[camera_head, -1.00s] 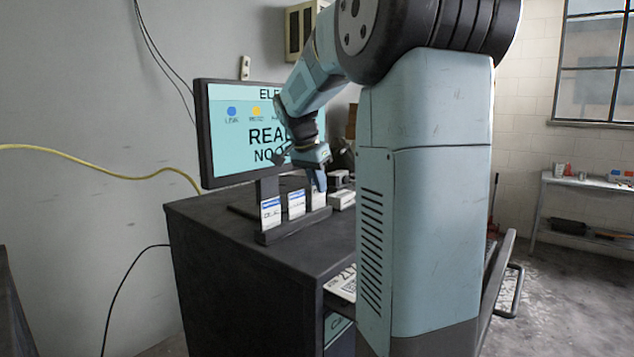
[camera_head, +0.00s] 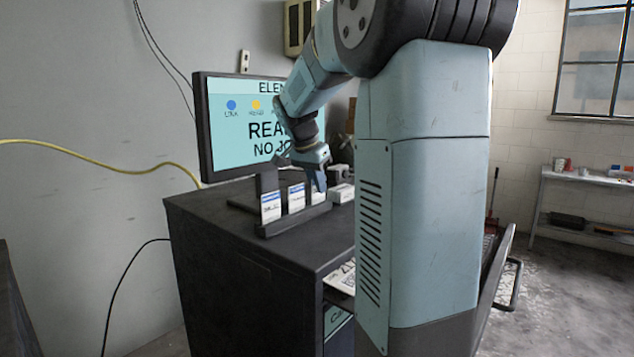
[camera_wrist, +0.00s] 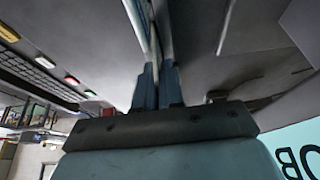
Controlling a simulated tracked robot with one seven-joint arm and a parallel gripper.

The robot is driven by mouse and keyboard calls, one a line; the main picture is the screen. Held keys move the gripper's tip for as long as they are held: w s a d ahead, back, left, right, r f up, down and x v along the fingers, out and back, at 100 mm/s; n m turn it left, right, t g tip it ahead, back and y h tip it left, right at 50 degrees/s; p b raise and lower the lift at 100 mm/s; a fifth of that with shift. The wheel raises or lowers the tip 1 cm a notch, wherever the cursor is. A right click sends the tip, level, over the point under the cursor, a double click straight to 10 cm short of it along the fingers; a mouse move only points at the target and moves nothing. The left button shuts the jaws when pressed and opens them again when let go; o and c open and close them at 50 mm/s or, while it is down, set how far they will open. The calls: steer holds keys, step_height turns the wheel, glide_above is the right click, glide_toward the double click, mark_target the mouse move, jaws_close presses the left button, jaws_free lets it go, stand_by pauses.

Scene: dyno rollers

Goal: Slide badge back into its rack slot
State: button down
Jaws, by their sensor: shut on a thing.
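The dark rack (camera_head: 290,222) stands on top of the black cabinet, in front of the monitor. Two white and blue badges, the left one (camera_head: 270,208) and the middle one (camera_head: 296,198), stand upright in it. My gripper (camera_head: 318,184) is at the rack's right end, pointing down, shut on a third badge (camera_head: 317,196). That badge is upright and mostly hidden by the fingers; I cannot tell how deep it sits in its slot. In the wrist view my gripper (camera_wrist: 158,80) has its fingers close together, with the badge's thin edge (camera_wrist: 152,40) between them.
The monitor (camera_head: 235,130) rises close behind the rack. A small pale box-like thing (camera_head: 342,193) lies just right of the rack. The cabinet top (camera_head: 225,215) is clear to the left. An open drawer (camera_head: 340,284) shows below.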

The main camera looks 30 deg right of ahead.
steer(key=shift+f, duration=0.15)
steer(key=c, duration=1.2)
jaws_free()
steer(key=v, duration=1.3)
steer(key=shift+a+r, duration=0.2)
steer(key=shift+r, duration=0.15)
